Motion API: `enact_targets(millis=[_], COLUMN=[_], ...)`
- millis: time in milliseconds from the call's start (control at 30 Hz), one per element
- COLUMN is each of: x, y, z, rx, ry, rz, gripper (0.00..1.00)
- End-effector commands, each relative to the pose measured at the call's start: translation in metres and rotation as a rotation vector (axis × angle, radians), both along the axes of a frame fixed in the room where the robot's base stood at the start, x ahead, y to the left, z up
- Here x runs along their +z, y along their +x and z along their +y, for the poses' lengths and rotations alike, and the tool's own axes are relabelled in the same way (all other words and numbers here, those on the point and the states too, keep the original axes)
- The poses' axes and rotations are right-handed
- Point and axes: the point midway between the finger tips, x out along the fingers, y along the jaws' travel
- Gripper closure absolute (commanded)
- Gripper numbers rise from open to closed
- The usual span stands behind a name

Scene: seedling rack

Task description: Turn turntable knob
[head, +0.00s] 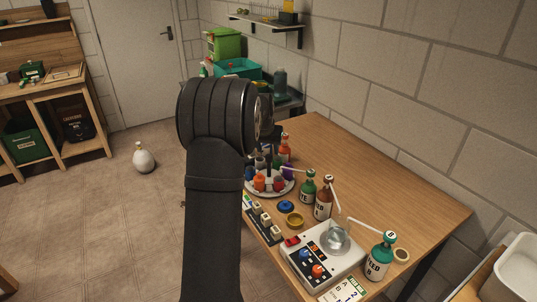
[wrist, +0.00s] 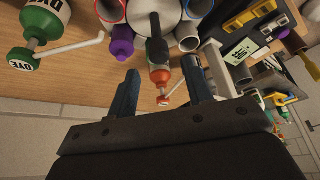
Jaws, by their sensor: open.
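The turntable (head: 287,191) is a round pale plate with several coloured cups on it, standing on the wooden table in the head view. In the wrist view its pale middle (wrist: 140,10) is at the top edge, with cups around it. A dark upright knob (wrist: 156,42) rises from this middle. My gripper (wrist: 162,70) is open, its two dark fingers apart. The knob is above the gap between the fingertips in the picture, and no contact shows. An orange-and-dark bottle (wrist: 160,76) shows behind the gap. In the head view my arm hides most of the gripper.
A control box (head: 322,256) with a clear beaker is nearer the front. The table's right rear is clear.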

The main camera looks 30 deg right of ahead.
Motion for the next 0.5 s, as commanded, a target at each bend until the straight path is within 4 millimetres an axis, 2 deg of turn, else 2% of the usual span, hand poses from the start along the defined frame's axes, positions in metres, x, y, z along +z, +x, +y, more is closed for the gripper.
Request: enact_targets(millis=[33,200,500], x=[-0.010,-0.029,-0.037], y=[0.002,0.008,0.011], z=[-0.003,-0.008,-0.011], rx=[0.000,0.000,0.000], ry=[0.001,0.001,-0.001], rz=[0.003,0.001,-0.001], gripper=[0.54,0.54,0.54])
